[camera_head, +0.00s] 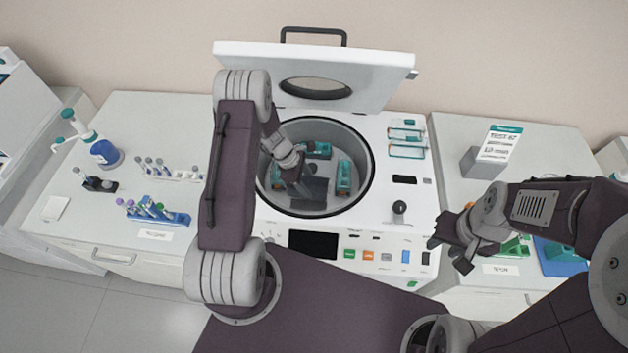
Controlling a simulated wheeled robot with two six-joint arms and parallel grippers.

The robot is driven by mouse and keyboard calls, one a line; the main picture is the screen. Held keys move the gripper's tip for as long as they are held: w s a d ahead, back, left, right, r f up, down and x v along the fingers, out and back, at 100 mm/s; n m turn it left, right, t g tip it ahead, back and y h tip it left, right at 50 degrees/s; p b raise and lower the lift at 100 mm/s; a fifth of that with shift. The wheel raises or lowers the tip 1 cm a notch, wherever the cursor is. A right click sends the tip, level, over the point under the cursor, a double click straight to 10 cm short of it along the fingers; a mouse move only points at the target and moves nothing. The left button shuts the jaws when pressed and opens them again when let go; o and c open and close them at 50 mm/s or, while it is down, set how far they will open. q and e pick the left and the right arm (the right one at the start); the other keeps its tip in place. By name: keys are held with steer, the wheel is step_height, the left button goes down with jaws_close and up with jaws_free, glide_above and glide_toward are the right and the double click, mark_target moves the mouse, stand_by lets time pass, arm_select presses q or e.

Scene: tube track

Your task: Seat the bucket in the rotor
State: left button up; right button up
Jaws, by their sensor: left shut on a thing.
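The centrifuge (389,208) stands in the middle with its lid (330,75) raised. Its round bowl holds the dark grey rotor (316,187). Teal buckets show in the bowl at the back (319,150) and at the right (344,177); a little teal also shows at the left side. My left gripper (301,187) reaches down into the bowl over the rotor and is shut on a bucket, which the fingers and arm mostly hide. I cannot tell whether that bucket touches its seat. My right gripper (450,252) is open and empty, right of the centrifuge front.
Teal-and-white items (406,151) lie on the centrifuge's right top, beside a knob (399,208). The left bench holds a blue tube rack (160,213), a white rack and a bottle (104,153). A sign (496,143) and a blue tray stand on the right bench.

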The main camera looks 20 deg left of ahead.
arm_select(q)
steer(key=shift+n, duration=0.3)
step_height(320, 180, down, 6)
steer(key=shift+w+d+r+b, duration=0.1)
steer(key=shift+r+b, duration=0.15)
steer(key=shift+b, duration=0.85)
steer(key=shift+f, duration=0.2)
step_height(320, 180, down, 3)
steer(key=b, duration=0.2)
steer(key=shift+f+b, duration=0.15)
steer(key=shift+b, duration=0.2)
